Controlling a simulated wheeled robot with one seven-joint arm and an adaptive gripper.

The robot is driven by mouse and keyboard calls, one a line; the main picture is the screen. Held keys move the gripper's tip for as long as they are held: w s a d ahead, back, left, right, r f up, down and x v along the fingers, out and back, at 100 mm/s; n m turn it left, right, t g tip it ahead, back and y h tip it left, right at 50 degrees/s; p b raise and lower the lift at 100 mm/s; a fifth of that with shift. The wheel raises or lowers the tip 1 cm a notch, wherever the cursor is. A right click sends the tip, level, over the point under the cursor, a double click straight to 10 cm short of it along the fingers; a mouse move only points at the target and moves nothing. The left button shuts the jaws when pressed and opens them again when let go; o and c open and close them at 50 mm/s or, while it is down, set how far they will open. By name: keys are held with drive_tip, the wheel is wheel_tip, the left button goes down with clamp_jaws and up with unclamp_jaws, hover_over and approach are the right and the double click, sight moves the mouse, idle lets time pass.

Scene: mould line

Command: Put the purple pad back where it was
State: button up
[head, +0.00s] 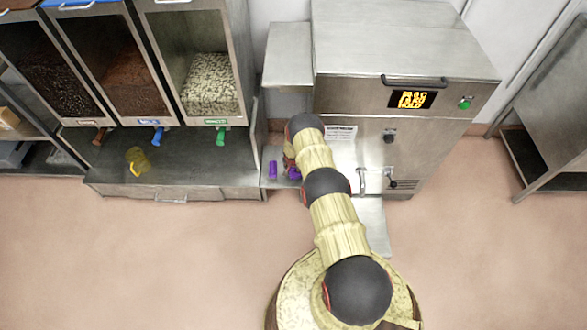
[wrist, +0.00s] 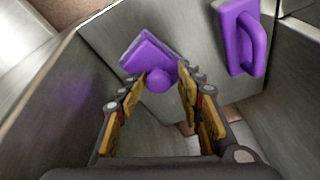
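The purple pad (wrist: 143,52) is a flat, thick plate with a round knob, seen tilted in the wrist view. My gripper (wrist: 162,80) has its fingertips on either side of the knob and appears shut on it; the contact is partly hidden. A second purple thing with a loop handle (wrist: 240,38) lies on the steel surface to the right in the wrist view. In the head view, a purple piece (head: 272,170) rests on the small steel shelf, left of my gripper, which my arm mostly hides.
A steel machine (head: 400,140) with a lit display stands behind my arm. Steel walls flank my gripper closely. The floor at left and right is clear.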

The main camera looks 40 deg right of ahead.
sight(293, 176)
idle(0.3)
drive_tip(key=shift+p+v, duration=4)
drive_tip(key=shift+v, duration=2.15)
